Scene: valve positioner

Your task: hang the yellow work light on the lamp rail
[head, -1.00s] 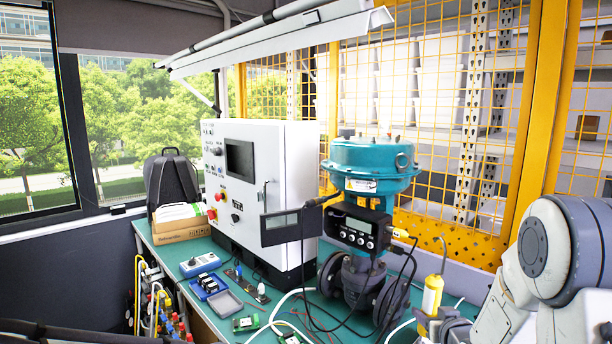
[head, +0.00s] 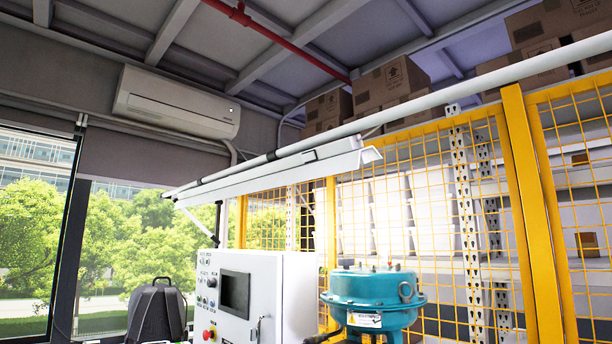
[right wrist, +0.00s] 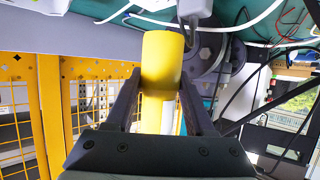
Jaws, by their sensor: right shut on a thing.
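The yellow work light (right wrist: 162,62) is in the right wrist view, between the two dark fingers of my right gripper (right wrist: 160,92). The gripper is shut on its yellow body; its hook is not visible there. In the head view a long pale rail (head: 450,94), which looks like the lamp rail, slopes up to the right across the picture. A white lamp fixture (head: 290,172) runs along its left part. The work light and both grippers are outside the head view.
Below the rail stand a white control cabinet (head: 285,290) and a teal valve actuator (head: 372,298). A yellow mesh fence (head: 535,200) is behind them. Cardboard boxes (head: 385,82) sit high at the back. In the right wrist view, cables (right wrist: 262,72) and pipe parts lie near the light.

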